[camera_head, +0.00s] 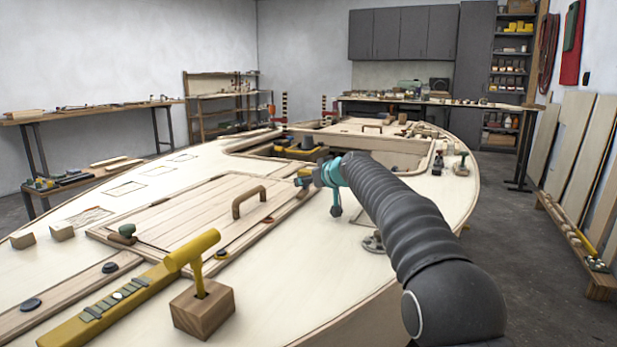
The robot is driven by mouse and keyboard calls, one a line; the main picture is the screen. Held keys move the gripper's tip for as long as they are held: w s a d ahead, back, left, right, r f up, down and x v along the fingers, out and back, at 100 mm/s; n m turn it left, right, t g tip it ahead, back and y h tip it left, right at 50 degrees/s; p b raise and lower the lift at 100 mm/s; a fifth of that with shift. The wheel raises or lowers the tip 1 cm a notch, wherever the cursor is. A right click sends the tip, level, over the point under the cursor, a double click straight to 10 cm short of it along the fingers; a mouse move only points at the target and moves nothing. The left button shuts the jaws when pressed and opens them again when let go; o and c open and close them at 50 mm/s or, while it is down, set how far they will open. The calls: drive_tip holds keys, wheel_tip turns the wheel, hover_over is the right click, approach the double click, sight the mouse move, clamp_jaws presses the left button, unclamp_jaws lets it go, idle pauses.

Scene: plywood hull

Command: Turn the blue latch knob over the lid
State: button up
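The wooden lid (185,222) lies flat on the pale plywood deck, with an arched brown handle (249,200) near its right side. I cannot make out a clearly blue latch knob; a dark green knob (126,230) stands at the lid's near left corner. Small dark pieces on orange bases sit along the lid's near right edge. My arm reaches in from the lower right, and my gripper (304,178) is above the lid's far right corner, by the hatch opening. It is small and partly hidden by its teal wrist, so its fingers and anything under it are unclear.
An open hatch (395,158) lies behind my gripper. Small wooden blocks (62,231) sit at left. Benches line the walls.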

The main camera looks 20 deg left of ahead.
drive_tip(key=shift+w+a+f, duration=0.25)
drive_tip(key=shift+w+a, duration=0.1)
drive_tip(key=shift+a, duration=0.1)
drive_tip(key=shift+c, duration=0.2)
clamp_jaws()
drive_tip(key=shift+s+a+m+t+h, duration=0.1)
drive_tip(key=shift+m+t+h, duration=0.4)
drive_tip(key=shift+m+t, duration=0.15)
drive_tip(key=shift+s+a+f+m+t+h, duration=0.1)
drive_tip(key=shift+a+m+t+h, duration=0.05)
drive_tip(key=shift+m+t+h, duration=0.45)
drive_tip(key=shift+s+a+m+t+h, duration=0.1)
drive_tip(key=shift+m+t+h, duration=0.25)
drive_tip(key=shift+m+h, duration=0.45)
drive_tip(key=shift+a+m+t+h+b, duration=0.2)
drive_tip(key=shift+m+t+h+b, duration=0.5)
drive_tip(key=shift+m+h+b, duration=0.75)
drive_tip(key=shift+m+h, duration=0.4)
drive_tip(key=shift+h, duration=0.05)
